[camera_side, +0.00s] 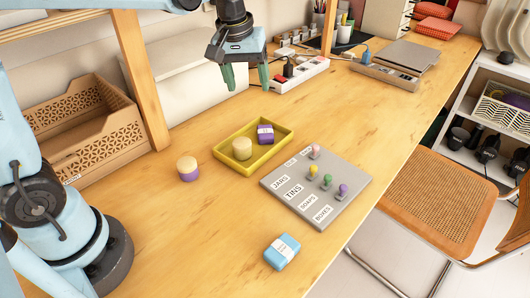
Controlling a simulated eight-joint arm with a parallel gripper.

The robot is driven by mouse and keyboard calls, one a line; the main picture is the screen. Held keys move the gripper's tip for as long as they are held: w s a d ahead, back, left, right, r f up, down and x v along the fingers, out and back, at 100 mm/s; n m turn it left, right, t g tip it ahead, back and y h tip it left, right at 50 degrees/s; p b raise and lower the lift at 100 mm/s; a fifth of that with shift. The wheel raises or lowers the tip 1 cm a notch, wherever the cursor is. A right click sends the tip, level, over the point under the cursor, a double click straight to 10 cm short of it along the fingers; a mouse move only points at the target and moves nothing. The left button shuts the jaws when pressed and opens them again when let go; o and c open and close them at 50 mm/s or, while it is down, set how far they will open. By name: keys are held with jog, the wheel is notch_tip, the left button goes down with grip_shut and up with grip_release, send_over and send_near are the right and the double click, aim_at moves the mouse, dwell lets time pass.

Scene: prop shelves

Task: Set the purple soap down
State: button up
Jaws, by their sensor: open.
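The purple soap (265,134) is a small purple block with a pale label band. It rests in the right part of a yellow tray (226,163). A cream round tin (242,149) stands beside it in the same tray. My gripper (246,78) is above and behind the tray, clear of the soap. Its green fingers point down and are apart, with nothing between them.
A cream and purple round tin (188,169) stands left of the tray. A grey label board (333,206) with several coloured knobs lies to the right. A blue labelled block (282,251) lies near the front edge. A power strip (301,71) is behind.

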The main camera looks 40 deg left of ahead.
jog(key=s+f+m+t, duration=0.3)
jog(key=s+m, duration=0.3)
jog(key=s, duration=0.7)
jog(key=shift+s+d+f+t, duration=0.2)
jog(key=shift+s+f+t, duration=0.1)
jog(key=shift+t, duration=0.6)
